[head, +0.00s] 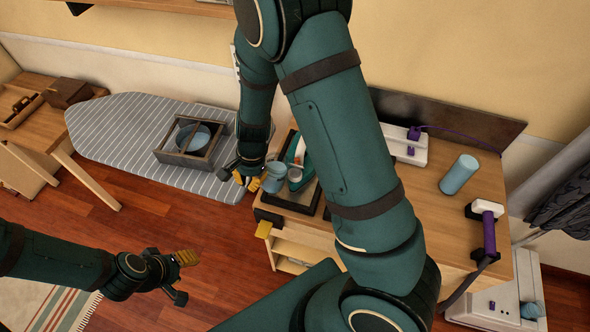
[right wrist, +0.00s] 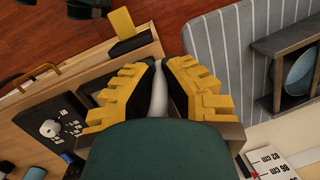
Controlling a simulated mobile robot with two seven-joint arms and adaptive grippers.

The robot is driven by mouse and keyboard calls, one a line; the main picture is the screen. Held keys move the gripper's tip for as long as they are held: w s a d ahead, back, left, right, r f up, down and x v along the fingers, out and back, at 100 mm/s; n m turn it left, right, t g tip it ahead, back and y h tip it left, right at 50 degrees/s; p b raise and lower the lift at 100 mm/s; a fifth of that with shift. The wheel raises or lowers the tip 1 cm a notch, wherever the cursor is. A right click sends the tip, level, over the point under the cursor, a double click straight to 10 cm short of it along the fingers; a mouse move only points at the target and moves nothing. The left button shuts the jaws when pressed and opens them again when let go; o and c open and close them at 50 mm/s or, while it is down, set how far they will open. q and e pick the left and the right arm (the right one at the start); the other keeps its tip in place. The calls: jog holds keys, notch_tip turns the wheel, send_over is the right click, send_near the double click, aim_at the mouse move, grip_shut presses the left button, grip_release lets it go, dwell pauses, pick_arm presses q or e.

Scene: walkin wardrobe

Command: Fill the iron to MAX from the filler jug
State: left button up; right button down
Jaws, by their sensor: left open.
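The iron (head: 301,152), teal and white, stands on a dark tray at the left end of the wooden cabinet, partly hidden behind my right arm. A blue jug-like vessel (head: 274,178) is beside it, with a smaller grey-blue cup shape (head: 295,175) close by. My right gripper (head: 247,182) is at the left side of the vessel. In the right wrist view its yellow fingers (right wrist: 159,75) stand on both sides of a narrow pale thing (right wrist: 158,95); whether they grip it is unclear. My left gripper (head: 178,274) is open and empty above the floor. The MAX mark is not visible.
A striped ironing board (head: 125,125) carries a grey crate (head: 170,155) with a blue bowl (head: 193,137).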

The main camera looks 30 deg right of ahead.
jog(key=shift+f+h, duration=0.1)
jog(key=shift+h, duration=0.2)
jog(key=shift+r, duration=0.25)
jog(key=shift+r+h, duration=0.8)
jog(key=shift+r, duration=1.05)
jog(key=shift+d+r, duration=0.1)
jog(key=shift+r, duration=0.3)
